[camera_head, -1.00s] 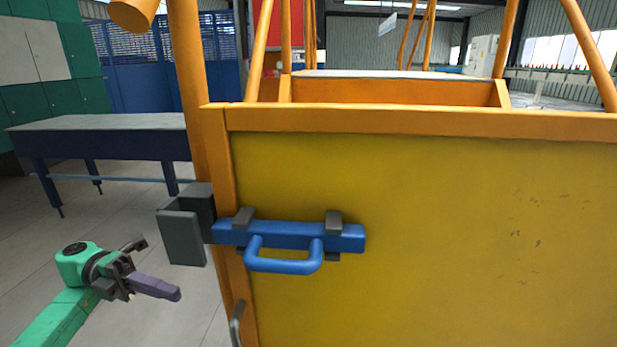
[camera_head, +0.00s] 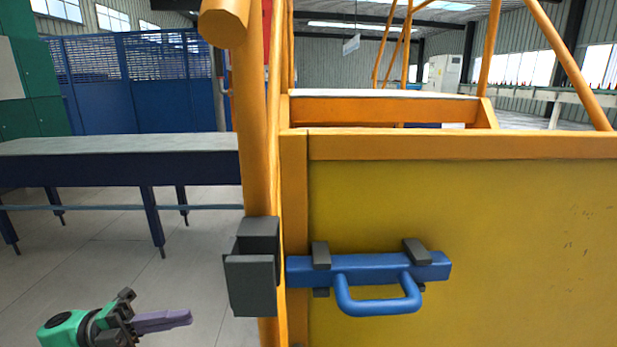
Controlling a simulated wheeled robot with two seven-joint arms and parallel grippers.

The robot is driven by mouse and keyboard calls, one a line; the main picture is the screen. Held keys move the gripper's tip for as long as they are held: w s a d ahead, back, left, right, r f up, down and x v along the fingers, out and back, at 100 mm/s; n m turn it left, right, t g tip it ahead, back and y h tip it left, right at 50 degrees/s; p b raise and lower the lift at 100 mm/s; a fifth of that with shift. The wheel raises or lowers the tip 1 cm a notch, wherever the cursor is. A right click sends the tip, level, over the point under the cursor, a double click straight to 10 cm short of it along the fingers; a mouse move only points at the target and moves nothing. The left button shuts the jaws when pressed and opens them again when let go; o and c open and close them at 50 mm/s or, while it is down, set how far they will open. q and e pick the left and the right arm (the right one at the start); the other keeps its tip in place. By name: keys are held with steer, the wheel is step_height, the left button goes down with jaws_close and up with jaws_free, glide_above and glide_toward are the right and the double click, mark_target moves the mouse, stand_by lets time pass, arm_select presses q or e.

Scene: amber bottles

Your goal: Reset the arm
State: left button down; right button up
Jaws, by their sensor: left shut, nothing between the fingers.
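My left gripper (camera_head: 165,320) is at the lower left of the head view, shut and empty, with its purple-grey finger pointing right. It is apart from the yellow door panel (camera_head: 480,215) and left of it. A blue sliding bolt (camera_head: 380,268) with a U-shaped handle (camera_head: 377,307) lies level across the panel in dark brackets. The bolt's left end is close to the dark grey catch (camera_head: 252,285) on the orange post; I cannot tell whether it sits inside. My right gripper is not in view.
The orange post (camera_head: 258,150) and the framed panel fill the middle and right. A blue table with a grey top (camera_head: 110,146) stands behind my left gripper. Bare floor (camera_head: 105,262) lies between them. Blue mesh partitions (camera_head: 140,70) and green lockers are farther back.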

arm_select(q)
steer(key=w+d+f+n+t+y, duration=0.4)
steer(key=f+n+t, duration=0.3)
steer(key=n, duration=0.4)
steer(key=w+d+f+n+t+y, duration=0.1)
steer(key=d+f+n+t+y, duration=0.45)
steer(key=n, duration=0.55)
steer(key=s+d+f+n+g+y, duration=0.3)
steer(key=s+f+n+g+y, duration=0.35)
steer(key=s+f, duration=1)
steer(key=s+a+n+g+y+p, duration=0.1)
steer(key=s+a+p, duration=0.6)
steer(key=p, duration=0.9)
steer(key=s+a+n+g+y+p, duration=0.2)
steer(key=s+a+g+p, duration=0.3)
steer(key=s+p, duration=0.9)
steer(key=a+r+p, duration=0.1)
steer(key=a+p, duration=0.2)
steer(key=shift+s+a+g+y, duration=0.25)
steer(key=shift+a+g+y, duration=0.05)
steer(key=shift+g+y, duration=0.1)
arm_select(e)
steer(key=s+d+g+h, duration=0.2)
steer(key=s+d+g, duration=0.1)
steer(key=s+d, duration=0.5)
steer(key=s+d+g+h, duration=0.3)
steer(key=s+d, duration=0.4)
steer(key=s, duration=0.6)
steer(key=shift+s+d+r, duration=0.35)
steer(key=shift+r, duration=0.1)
